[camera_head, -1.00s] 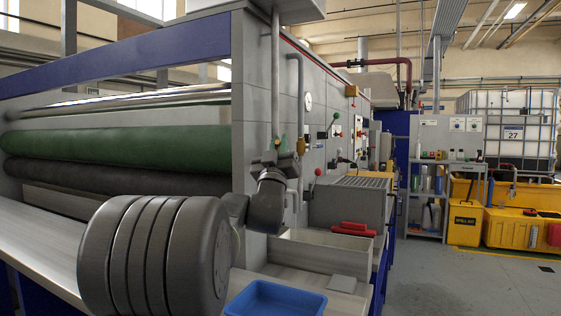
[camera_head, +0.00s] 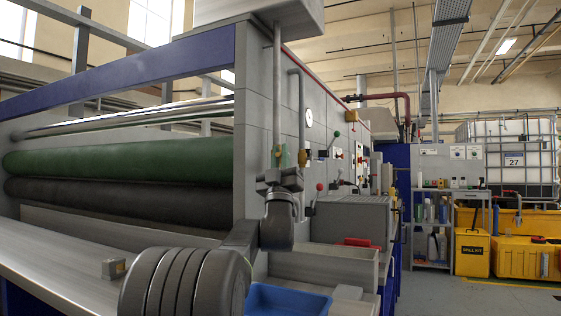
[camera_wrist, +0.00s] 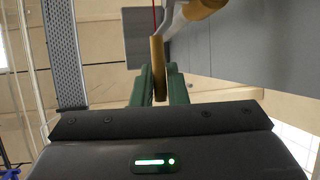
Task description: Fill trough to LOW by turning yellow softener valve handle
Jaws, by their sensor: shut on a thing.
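My gripper (camera_wrist: 158,88) has green fingers, shut on a yellow handle (camera_wrist: 158,55) that stands between them in the wrist view. In the head view my gripper (camera_head: 279,157) is at the lower end of a grey vertical pipe (camera_head: 277,95), by the end wall of the machine. The held handle is mostly hidden there by my gripper and wrist. A yellow valve part (camera_head: 302,158) shows just right of my gripper, on a bent grey pipe (camera_head: 301,105). An open grey trough (camera_head: 335,268) lies below; its liquid level and any LOW mark cannot be made out.
A blue tray (camera_head: 285,300) lies in front of the trough. A red object (camera_head: 357,242) is behind it. Green and dark rollers (camera_head: 130,160) fill the left. A red-knobbed lever (camera_head: 319,187) stands right of my gripper. Floor is clear at right.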

